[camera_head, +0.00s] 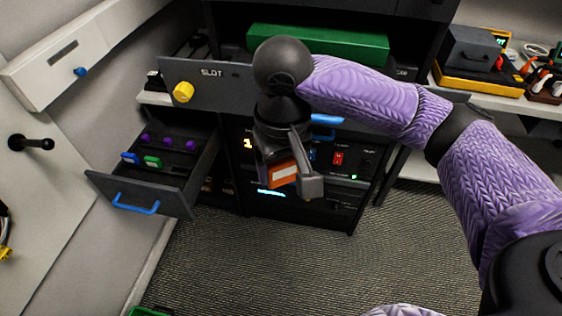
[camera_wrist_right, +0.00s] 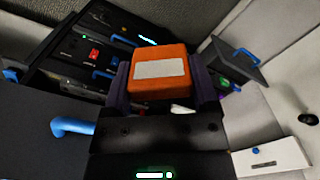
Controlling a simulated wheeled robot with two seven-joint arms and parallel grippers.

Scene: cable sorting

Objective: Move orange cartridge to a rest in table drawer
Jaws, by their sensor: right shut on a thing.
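The orange cartridge (camera_head: 282,173) has a white label and is held in my right gripper (camera_head: 290,178), in front of the dark cabinet. In the right wrist view the orange cartridge (camera_wrist_right: 160,73) sits between the two fingers of my right gripper (camera_wrist_right: 160,85), which are shut on it. The open drawer (camera_head: 180,200) with a blue handle is to the left of and apart from the gripper. Inside it lie a blue cartridge (camera_head: 130,158), a green cartridge (camera_head: 152,162) and several purple knobs (camera_head: 167,142). My left gripper is not in view.
A panel marked SLOT with a yellow knob (camera_head: 183,92) stands above the drawer. The cabinet (camera_head: 335,205) has lit controls and a blue handle. A green box (camera_head: 320,44) is on the shelf above. The carpet (camera_head: 300,260) in front is clear.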

